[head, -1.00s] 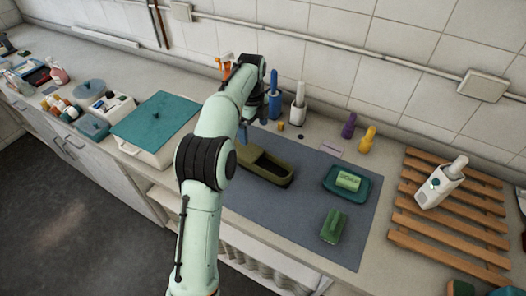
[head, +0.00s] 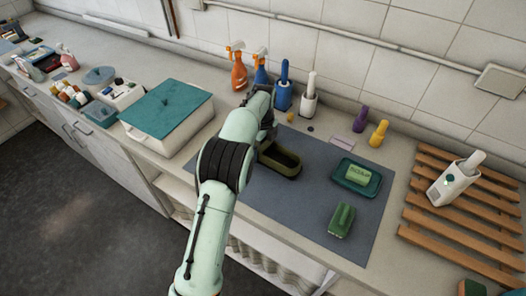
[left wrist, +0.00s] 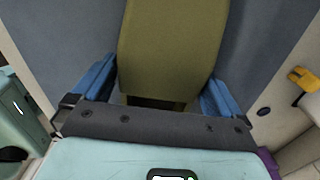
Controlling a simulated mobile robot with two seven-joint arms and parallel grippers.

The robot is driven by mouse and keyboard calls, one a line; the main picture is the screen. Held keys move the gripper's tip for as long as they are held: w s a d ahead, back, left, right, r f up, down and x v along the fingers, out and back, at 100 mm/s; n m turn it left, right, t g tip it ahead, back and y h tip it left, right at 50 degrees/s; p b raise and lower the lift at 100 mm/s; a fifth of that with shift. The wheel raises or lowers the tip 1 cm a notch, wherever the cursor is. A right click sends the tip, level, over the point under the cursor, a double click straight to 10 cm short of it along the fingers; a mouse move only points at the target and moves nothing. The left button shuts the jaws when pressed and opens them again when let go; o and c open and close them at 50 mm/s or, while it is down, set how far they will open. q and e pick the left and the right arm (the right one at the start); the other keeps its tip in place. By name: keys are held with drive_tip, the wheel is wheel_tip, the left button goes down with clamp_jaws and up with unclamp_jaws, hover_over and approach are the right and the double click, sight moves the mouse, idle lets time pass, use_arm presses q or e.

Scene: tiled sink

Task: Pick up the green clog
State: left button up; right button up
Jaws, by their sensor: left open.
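The olive-green clog (head: 292,171) lies on the grey-blue mat (head: 300,205), with its dark opening facing up. Its left end is hidden behind my left arm in the head view. In the left wrist view the clog (left wrist: 170,45) fills the upper middle. My left gripper (left wrist: 158,90) is open, with one blue finger on each side of the clog's near end. I cannot tell whether the fingers touch it. In the head view the left gripper (head: 264,138) is mostly hidden by its own arm. My right gripper is out of view.
A teal tray with a green soap bar (head: 358,174) and a green brush (head: 342,219) are right of the clog. Spray bottles (head: 239,70) and upright brushes stand behind. A lidded white box (head: 170,125) is left; a wooden rack (head: 430,205) is right.

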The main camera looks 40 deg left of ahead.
use_arm(q)
drive_tip(key=c, duration=0.8)
drive_tip(key=shift+w+r, duration=0.1)
drive_tip(key=shift+r, duration=0.05)
